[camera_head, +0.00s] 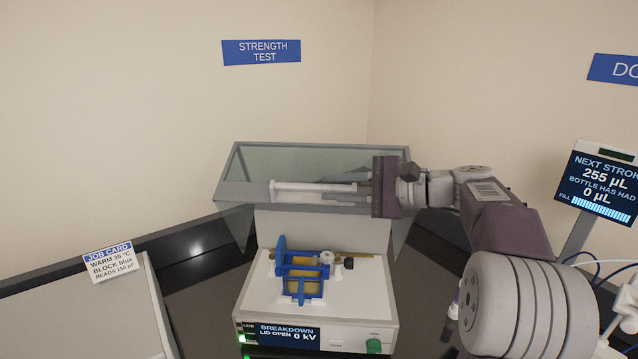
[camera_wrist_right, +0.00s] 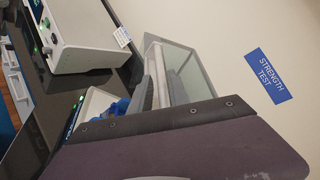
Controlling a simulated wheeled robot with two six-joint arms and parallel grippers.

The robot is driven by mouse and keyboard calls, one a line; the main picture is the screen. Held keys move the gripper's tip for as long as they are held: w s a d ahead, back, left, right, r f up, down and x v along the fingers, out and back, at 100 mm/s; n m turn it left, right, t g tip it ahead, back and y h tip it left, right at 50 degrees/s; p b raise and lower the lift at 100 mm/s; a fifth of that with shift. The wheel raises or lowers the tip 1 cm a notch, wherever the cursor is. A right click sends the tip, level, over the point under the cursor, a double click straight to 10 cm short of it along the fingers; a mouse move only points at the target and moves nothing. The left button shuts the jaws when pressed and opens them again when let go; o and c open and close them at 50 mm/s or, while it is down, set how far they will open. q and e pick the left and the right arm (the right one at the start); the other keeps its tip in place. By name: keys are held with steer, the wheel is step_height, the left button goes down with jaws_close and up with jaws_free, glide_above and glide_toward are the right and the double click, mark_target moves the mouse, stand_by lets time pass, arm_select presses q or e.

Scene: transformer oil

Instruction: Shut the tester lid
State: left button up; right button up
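The oil tester (camera_head: 315,318) stands on the dark bench, and its display reads "BREAKDOWN, LID OPEN, 0 kV". Its clear grey-green lid (camera_head: 300,160) is swung up above and behind the body; it also shows in the wrist view (camera_wrist_right: 200,72). A white bar handle (camera_head: 300,187) runs across the lid's front. My right gripper (camera_head: 345,188) reaches in from the right, with one finger above and one below the bar. The fingers appear closed on it; the wrist view shows the bar (camera_wrist_right: 159,75) between them. My left gripper is out of view.
A blue test cell (camera_head: 303,285) sits in the open tester, with a small knob and rod beside it. A dosing display (camera_head: 598,185) stands at right. A white bench unit with a job card (camera_head: 108,262) is at left.

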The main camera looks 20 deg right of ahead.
mark_target(328, 188)
steer(key=x, duration=0.4)
steer(key=shift+w+d+f+p, duration=0.15)
steer(key=shift+w+d+p, duration=0.05)
steer(key=shift+w+p, duration=0.15)
steer(key=shift+s, duration=0.1)
steer(key=shift+s, duration=0.15)
jaws_close()
stand_by(0.8)
